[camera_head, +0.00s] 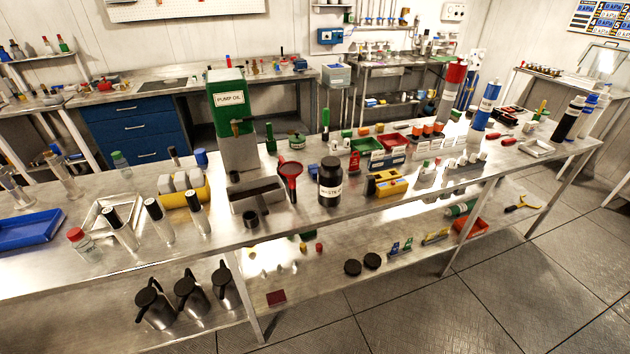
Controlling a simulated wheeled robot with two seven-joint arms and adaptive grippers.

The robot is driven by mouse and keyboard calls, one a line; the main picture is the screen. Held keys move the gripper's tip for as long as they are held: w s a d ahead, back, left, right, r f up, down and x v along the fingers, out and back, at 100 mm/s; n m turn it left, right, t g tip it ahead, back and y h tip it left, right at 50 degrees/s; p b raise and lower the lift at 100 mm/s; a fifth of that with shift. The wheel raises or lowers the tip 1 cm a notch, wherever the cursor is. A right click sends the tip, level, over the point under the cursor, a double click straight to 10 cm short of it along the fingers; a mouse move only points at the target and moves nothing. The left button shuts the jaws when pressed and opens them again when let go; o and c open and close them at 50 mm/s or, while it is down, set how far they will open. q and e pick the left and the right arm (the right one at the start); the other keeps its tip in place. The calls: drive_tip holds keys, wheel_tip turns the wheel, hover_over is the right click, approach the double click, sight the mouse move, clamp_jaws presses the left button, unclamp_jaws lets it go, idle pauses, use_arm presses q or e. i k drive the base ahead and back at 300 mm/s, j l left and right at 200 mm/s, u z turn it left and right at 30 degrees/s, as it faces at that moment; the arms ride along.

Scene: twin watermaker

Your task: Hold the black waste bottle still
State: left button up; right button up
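A black bottle (330,172) with a white label stands upright near the front edge of the long steel table, around the middle of the view. Its label is partly legible and seems to read as waste. Nothing touches the bottle from above or from the sides. Neither of my grippers is in view.
Several dark jugs (188,295) stand on the lower shelf.

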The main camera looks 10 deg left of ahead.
sight(329, 183)
drive_tip(key=i+l+u, duration=0.25)
drive_tip(key=l+u, duration=0.25)
drive_tip(key=l, duration=0.15)
drive_tip(key=i+l+u, duration=0.2)
drive_tip(key=l, duration=0.2)
drive_tip(key=l+u, duration=0.25)
drive_tip(key=i+l, duration=0.05)
drive_tip(key=l, duration=0.05)
